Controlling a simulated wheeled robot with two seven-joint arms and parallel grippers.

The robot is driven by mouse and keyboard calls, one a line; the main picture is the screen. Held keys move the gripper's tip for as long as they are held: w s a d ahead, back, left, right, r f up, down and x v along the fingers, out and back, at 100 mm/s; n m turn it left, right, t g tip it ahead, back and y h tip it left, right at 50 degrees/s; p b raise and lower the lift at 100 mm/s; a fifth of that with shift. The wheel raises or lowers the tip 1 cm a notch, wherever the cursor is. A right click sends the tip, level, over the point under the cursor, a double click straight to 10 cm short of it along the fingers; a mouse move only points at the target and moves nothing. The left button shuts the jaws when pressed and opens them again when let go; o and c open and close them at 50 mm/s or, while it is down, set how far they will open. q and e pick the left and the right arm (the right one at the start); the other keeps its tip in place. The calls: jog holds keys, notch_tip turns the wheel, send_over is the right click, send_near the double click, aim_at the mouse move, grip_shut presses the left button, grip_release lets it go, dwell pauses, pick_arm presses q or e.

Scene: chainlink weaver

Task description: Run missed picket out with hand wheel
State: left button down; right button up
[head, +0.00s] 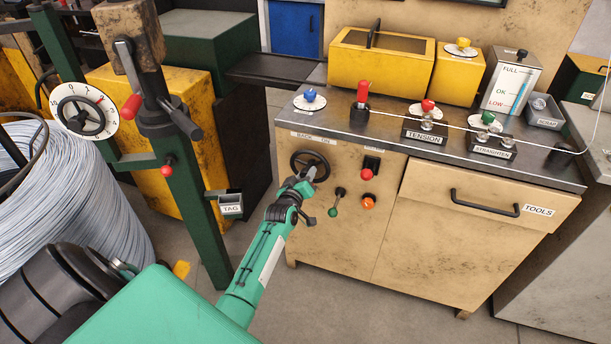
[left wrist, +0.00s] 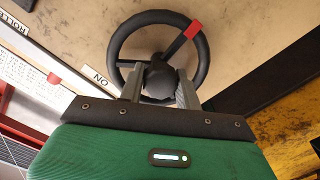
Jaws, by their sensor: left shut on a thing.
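The hand wheel (head: 311,161) is black and round, on the tan front of the machine cabinet below the bench top. In the left wrist view the hand wheel (left wrist: 160,77) shows its dark hub, rim and one red spoke. My left gripper (head: 306,178) reaches it from below. In the left wrist view the fingers of my left gripper (left wrist: 159,88) stand on either side of the hub, shut on it. I cannot make out a missed picket. My right gripper is not in view.
Right of the wheel are a red knob (head: 367,174), a green-tipped lever (head: 335,202) and an orange knob (head: 368,202). A thin wire (head: 460,125) runs along the bench top past the tension and straighten units. A green post (head: 200,215) stands left of my arm.

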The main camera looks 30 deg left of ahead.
pick_arm(q)
jog(key=shift+f, duration=0.1)
jog(key=c, duration=1)
grip_release()
jog(key=v, duration=1.4)
jog(key=shift+w, duration=0.1)
